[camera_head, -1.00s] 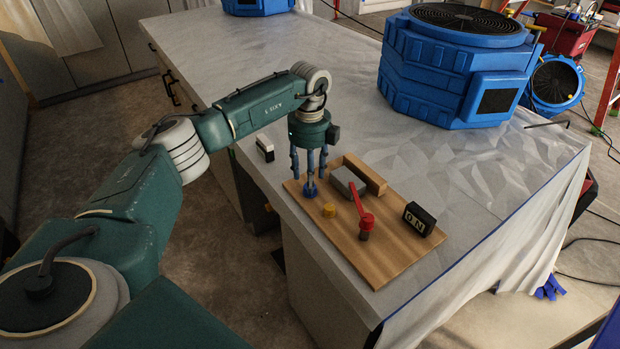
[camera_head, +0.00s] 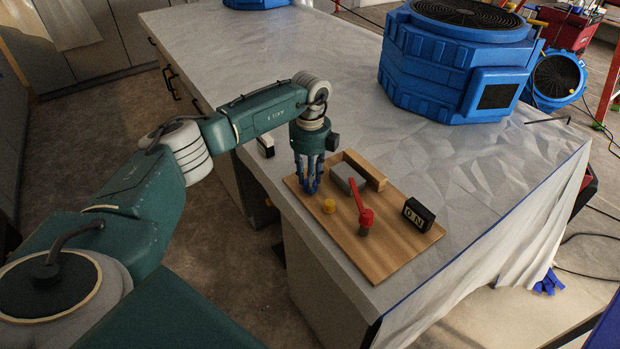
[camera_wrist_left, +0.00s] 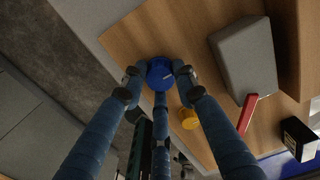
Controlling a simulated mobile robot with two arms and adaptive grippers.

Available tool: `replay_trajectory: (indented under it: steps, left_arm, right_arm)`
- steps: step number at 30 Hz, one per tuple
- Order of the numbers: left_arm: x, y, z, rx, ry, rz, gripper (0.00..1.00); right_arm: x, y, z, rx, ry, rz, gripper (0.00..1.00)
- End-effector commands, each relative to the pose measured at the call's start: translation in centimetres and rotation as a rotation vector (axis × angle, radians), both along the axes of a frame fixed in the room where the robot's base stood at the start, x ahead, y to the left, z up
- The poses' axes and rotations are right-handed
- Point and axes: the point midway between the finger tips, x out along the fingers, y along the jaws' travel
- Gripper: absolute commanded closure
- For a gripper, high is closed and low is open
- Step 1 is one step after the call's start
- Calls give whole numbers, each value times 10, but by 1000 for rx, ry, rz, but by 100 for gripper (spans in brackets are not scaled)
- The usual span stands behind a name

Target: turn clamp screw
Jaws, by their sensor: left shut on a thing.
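The clamp screw shows as a round blue knob (camera_wrist_left: 160,72) with a pale line on its top, at the left end of a wooden board (camera_head: 385,258). My left gripper (camera_head: 311,186) points down at it, and its slim blue fingers are drawn in around the knob. In the left wrist view the fingertips (camera_wrist_left: 158,80) meet the knob from several sides. In the head view the fingers mostly hide the knob. My right gripper is not in view.
The board also carries a yellow knob (camera_head: 329,206), a red lever (camera_head: 361,205), a grey block (camera_head: 347,178), a wooden block (camera_head: 367,172) and a black ON sign (camera_head: 418,215). A large blue blower (camera_head: 430,75) stands behind on the covered table (camera_head: 300,60).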

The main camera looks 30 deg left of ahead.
Motion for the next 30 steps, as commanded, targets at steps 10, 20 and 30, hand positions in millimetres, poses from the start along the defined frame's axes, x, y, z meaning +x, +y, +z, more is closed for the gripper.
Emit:
replay_trajectory:
  steps: [10, 20, 30]
  left_arm:
    - [1, 0, 0, 1, -5, -140, 97]
    - [2, 1, 0, 1, -5, -434, 97]
    - [2, 0, 1, 1, -8, -758, 97]
  right_arm:
    - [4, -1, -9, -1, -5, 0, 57]
    - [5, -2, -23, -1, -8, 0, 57]
    - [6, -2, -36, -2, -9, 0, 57]
